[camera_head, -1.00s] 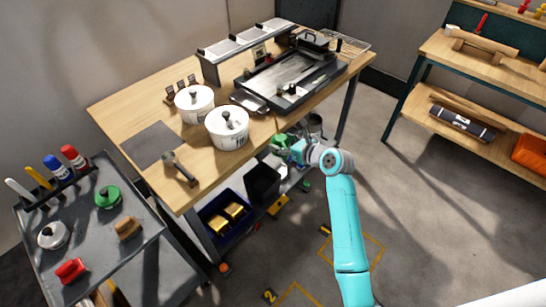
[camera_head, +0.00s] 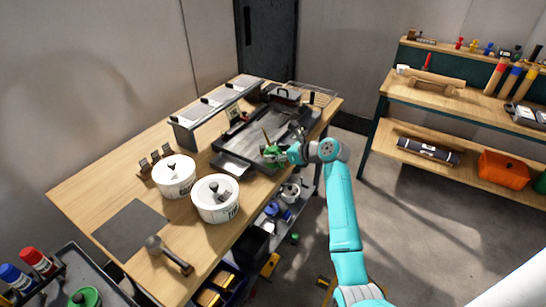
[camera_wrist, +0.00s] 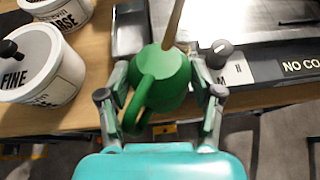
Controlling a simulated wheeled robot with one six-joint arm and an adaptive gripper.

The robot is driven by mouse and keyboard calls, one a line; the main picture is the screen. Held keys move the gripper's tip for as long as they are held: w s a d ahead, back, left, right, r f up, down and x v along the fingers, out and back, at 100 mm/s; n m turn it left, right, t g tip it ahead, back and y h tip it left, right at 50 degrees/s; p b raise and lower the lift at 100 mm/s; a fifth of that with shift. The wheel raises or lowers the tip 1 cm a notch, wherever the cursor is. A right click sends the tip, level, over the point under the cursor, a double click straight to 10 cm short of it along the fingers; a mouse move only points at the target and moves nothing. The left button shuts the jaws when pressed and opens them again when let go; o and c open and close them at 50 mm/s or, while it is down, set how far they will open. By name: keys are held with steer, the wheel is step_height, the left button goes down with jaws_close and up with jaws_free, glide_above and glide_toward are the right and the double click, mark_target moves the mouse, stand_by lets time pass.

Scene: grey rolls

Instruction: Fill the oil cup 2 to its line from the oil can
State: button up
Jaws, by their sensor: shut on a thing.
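My gripper (camera_head: 284,154) is shut on a green oil can (camera_head: 271,154). In the wrist view the oil can (camera_wrist: 160,80) sits between both fingers of my gripper (camera_wrist: 160,92), its handle loop toward me. Its thin brown spout (camera_wrist: 173,22) points up and away. The can is held at the bench's front edge, beside the flat dark machine (camera_head: 298,128). I cannot tell which part is oil cup 2, nor any oil level.
A tub marked FINE (camera_wrist: 38,72) and a second white tub (camera_wrist: 62,8) stand left of the can. A lower shelf (camera_head: 303,198) holds small items. Floor to the right (camera_head: 410,230) is clear.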

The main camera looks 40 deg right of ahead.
mark_target(278, 152)
steer(key=g, duration=0.1)
steer(key=s+g, duration=0.1)
steer(key=g, duration=0.1)
steer(key=shift+s+a+r+m+g, duration=0.15)
steer(key=shift+r+m+g, duration=0.15)
steer(key=shift+r+m, duration=0.1)
steer(key=shift+s+r+m+g, duration=0.1)
steer(key=shift+r+m+g, duration=0.15)
steer(key=shift+g, duration=0.85)
steer(key=shift+r+m+g+y, duration=0.3)
steer(key=shift+r+g, duration=0.4)
steer(key=shift+g, duration=0.2)
steer(key=shift+s, duration=0.1)
steer(key=shift+f+t, duration=0.7)
steer(key=shift+f, duration=0.05)
steer(key=shift+f+n+t, duration=0.45)
steer(key=shift+t, duration=0.65)
steer(key=t, duration=0.1)
steer(key=w+n+t, duration=0.1)
steer(key=t, duration=0.1)
steer(key=w+t, duration=0.1)
steer(key=shift+f+t, duration=0.15)
steer(key=shift+t, duration=0.25)
steer(key=shift+d, duration=0.2)
